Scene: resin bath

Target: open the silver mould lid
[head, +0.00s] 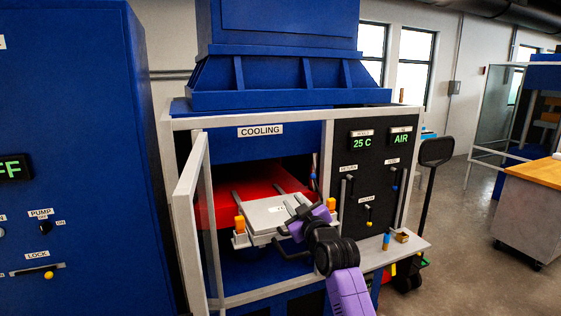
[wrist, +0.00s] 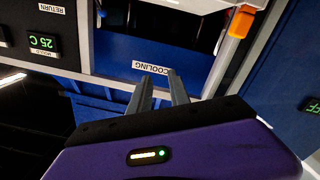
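The silver mould (head: 268,211) lies flat at the mouth of the cooling chamber, its silver lid on top and lying down. An orange block (head: 240,223) sits at its left side and another (head: 331,204) at its right. A dark bar-like handle shows at the front, partly behind my arm. My gripper (head: 293,209) is at the right part of the lid; I cannot tell whether it touches. In the wrist view its two grey fingers (wrist: 160,76) stand apart, with nothing seen between them. An orange block also shows there (wrist: 240,21). The lid's right part is partly hidden by my gripper.
The chamber's framed door (head: 190,220) stands open at the left. A red surface (head: 245,183) lies behind the mould. A control panel (head: 372,165) is at the right, above a shelf (head: 405,245) with small items. Open floor lies farther right.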

